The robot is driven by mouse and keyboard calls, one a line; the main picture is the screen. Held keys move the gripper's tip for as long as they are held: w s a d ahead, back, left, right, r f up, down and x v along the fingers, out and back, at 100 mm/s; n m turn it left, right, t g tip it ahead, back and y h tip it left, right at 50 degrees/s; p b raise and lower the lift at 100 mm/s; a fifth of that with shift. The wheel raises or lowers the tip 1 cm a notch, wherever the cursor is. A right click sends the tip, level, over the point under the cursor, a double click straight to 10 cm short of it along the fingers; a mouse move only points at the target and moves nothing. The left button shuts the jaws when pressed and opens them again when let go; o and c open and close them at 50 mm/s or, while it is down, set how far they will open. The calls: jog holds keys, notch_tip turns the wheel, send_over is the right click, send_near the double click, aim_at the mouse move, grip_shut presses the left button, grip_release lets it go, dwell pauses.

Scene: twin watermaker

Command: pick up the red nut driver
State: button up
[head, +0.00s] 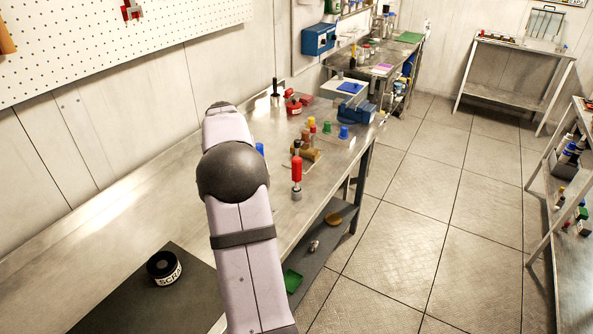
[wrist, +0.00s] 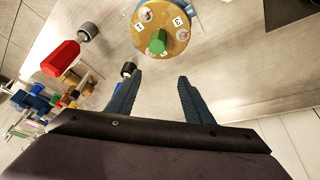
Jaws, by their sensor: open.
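A red-handled tool with a grey-black end, which looks like the same driver, shows at upper left in the wrist view (wrist: 60,58). My gripper (wrist: 159,76) is open, with bare bench between its two blue fingers. The red tool lies to the left of the fingers, apart from them. In the head view my arm hides the gripper.
A round wooden disc (wrist: 174,45) with a green knob (wrist: 157,42) is just beyond my fingertips. A blue item (head: 260,149) is partly hidden beside my arm. A black SCRAP pot (head: 164,268) stands on a dark mat (head: 140,312). Several coloured parts crowd the bench farther back.

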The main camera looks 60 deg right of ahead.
aim_at(296, 160)
jog(key=s+d+r+m+h, duration=0.1)
jog(key=s+d, duration=0.2)
jog(key=d, duration=0.3)
jog(key=s+d+r+m+h+p, duration=0.1)
jog(key=s+d, duration=0.2)
jog(key=d, duration=0.4)
jog(key=s+d+r+m+h, duration=0.1)
jog(key=s+d, duration=0.2)
jog(key=d, duration=0.3)
jog(key=a+f+y, duration=0.1)
jog(key=s+f, duration=0.1)
jog(key=s+a+f+g+y+b, duration=0.1)
jog(key=f, duration=0.1)
jog(key=shift+a+m+y, duration=0.3)
jog(key=shift+a+m, duration=0.05)
jog(key=shift+m, duration=0.05)
jog(key=shift+a+f, duration=0.2)
jog(key=shift+p+x, duration=2.2)
jog(key=shift+x, duration=1.4)
jog(key=shift+s, duration=0.15)
jog(key=c, duration=1.1)
